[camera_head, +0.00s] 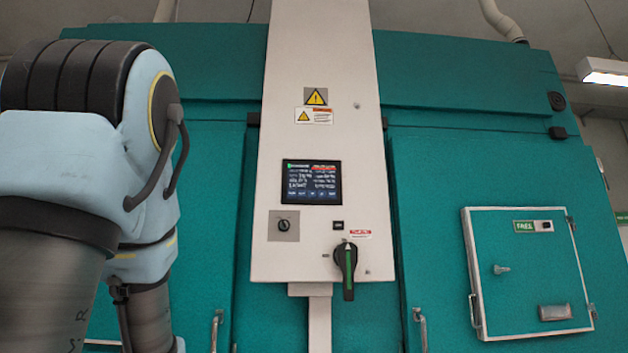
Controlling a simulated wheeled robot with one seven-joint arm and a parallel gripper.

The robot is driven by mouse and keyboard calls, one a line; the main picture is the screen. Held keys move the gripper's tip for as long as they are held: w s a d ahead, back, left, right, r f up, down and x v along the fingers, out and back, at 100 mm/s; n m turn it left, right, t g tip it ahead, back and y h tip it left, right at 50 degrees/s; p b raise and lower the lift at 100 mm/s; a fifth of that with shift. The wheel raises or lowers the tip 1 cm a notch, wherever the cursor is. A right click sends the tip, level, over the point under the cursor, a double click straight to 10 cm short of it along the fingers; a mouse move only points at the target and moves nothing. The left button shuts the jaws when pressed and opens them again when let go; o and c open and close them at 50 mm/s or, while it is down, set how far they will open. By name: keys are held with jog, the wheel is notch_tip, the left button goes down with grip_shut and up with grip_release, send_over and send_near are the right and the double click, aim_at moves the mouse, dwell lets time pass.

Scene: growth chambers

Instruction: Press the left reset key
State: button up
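A tall white control panel (348,140) stands between teal chamber doors in the head view. A dark screen (312,182) with rows of small text and a red line near its top right is on its lower half. Below the screen at left is a round black key switch (284,225) on a grey plate. Right of it is a small black labelled part (338,225). No label readable as "reset" shows, so I cannot tell which part is the left reset key. My gripper is out of view; only my arm shows at left, apart from the panel in the picture.
A black rotary handle (347,265) with a green stripe sticks out at the panel's lower right. A framed teal hatch (525,272) with a small latch is on the right door. Door handles (216,330) flank the panel low down. The panel front is unobstructed.

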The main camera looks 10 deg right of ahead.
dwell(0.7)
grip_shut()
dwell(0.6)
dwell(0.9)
